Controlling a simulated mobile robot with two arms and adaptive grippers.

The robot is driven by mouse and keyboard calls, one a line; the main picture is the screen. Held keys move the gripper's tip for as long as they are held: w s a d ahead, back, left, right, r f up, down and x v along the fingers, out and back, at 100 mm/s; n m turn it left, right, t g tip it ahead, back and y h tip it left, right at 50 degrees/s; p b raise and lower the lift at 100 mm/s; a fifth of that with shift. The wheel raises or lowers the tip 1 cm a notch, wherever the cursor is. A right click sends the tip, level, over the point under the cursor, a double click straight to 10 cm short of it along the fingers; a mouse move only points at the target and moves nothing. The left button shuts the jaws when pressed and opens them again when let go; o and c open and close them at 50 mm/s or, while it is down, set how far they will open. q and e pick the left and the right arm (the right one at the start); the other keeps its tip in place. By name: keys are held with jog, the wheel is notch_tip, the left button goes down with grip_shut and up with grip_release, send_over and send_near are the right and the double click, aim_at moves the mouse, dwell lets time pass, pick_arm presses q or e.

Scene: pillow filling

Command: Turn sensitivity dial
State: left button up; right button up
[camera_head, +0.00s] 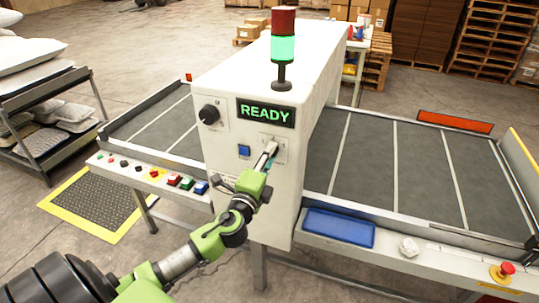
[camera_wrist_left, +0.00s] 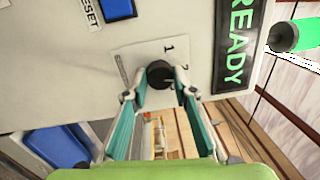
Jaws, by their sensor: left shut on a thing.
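The white machine (camera_head: 228,85) has a READY display (camera_head: 266,112) on its front, which also shows in the left wrist view (camera_wrist_left: 238,45). Below the display is a pale plate with numbers 1 and 2 (camera_wrist_left: 128,58). A small black dial (camera_wrist_left: 160,74) sits on this plate. My left gripper (camera_head: 270,150) reaches the plate from below. In the left wrist view its teal fingers (camera_wrist_left: 160,88) are shut on the dial, one on each side. The fingers hide part of the plate. In the head view the dial itself is hidden by the gripper. My right gripper is out of view.
Another black knob (camera_head: 209,114) is left of the display. A blue button (camera_head: 244,151) marked RESET is left of my gripper. Conveyors extend on both sides of the machine. A blue tray (camera_head: 338,228) and a red-topped button (camera_head: 506,268) are on the right front ledge.

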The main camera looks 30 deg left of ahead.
pick_arm(q)
jog(key=shift+m+h+p, duration=0.3)
jog(key=shift+m+p, duration=0.95)
jog(key=shift+m, duration=3.25)
jog(key=shift+f, duration=0.1)
jog(key=o, duration=1.1)
jog(key=v, duration=1.2)
jog(key=shift+a+f, duration=0.1)
